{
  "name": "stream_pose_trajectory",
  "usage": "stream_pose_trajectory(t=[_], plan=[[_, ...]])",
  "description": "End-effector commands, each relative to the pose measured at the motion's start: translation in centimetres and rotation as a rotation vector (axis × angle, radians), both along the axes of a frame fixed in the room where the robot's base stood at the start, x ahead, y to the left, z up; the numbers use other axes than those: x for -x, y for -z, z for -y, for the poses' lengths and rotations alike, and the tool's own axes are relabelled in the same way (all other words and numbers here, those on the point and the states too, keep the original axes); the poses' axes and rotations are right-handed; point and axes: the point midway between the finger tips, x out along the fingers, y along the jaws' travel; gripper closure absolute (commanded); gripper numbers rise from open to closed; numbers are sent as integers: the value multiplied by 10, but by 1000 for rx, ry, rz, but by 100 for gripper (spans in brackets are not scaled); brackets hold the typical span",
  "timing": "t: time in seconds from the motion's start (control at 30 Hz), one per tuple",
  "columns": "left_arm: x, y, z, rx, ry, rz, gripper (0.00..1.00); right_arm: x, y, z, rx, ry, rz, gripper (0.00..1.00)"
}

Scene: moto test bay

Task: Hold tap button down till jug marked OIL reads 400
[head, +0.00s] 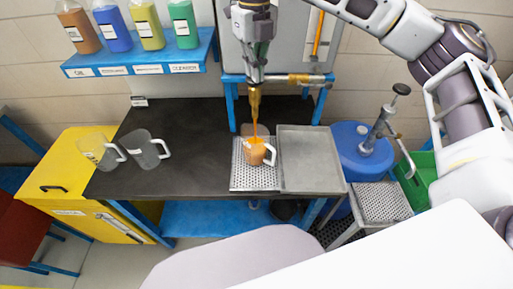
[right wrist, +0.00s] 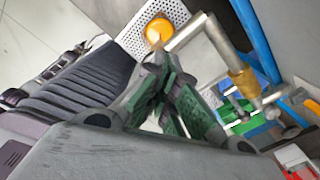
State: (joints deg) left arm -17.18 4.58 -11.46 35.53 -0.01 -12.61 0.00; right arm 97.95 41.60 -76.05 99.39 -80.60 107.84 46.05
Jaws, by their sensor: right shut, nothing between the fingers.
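A clear jug (head: 256,156) with a white handle stands on the perforated drip plate (head: 240,184) under the tap. An orange stream runs into it, and orange liquid is in its lower part. Its marking and level reading are too small to read. In the right wrist view the jug's orange content (right wrist: 158,30) shows beyond the fingertips. The brass tap (right wrist: 245,84) with its grey pipe shows there too. My right gripper (head: 255,80) points down at the tap, shut and empty; its fingers (right wrist: 157,62) hide the button. My left gripper is out of view.
Two empty clear jugs (head: 146,150) stand at the left of the black bench (head: 190,140). A grey tray (head: 310,160) lies right of the drip plate. A blue drum (head: 350,140) with a pump stands further right. Several coloured bottles (head: 146,24) stand on the blue shelf.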

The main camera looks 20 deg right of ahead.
Motion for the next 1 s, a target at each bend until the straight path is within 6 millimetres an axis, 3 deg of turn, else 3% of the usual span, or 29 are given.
stream_pose_trajectory(t=[0.57,1.0], plan=[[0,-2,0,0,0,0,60,0,-1,0,0,0,-2,100],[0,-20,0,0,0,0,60,0,-33,0,0,-1,-1,100]])
